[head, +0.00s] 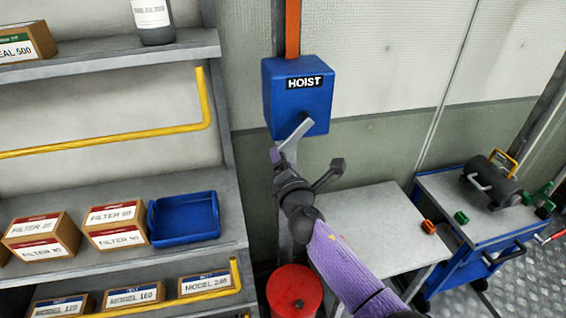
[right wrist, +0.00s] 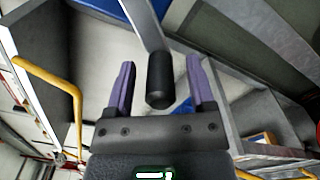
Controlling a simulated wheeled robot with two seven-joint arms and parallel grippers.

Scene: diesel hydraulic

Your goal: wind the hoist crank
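The blue hoist box (head: 298,96), labelled HOIST, is on the wall in the head view. Its grey metal crank arm (head: 297,135) slopes down and left from the box front. In the right wrist view the crank arm (right wrist: 140,22) ends in a black cylindrical handle (right wrist: 160,80). My right gripper (right wrist: 160,70) is open, with its two purple fingers on either side of this handle. A gap shows on both sides, so the fingers look apart from it. In the head view my right arm hides the lower part of the crank. My left gripper is not in view.
Shelves with filter boxes (head: 112,214) and a blue tray (head: 184,219) stand at the left. A red drum (head: 294,291) is below the crank. A grey table (head: 372,222) and a blue cart (head: 470,225) stand at the right. An orange post (head: 293,28) rises above the hoist.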

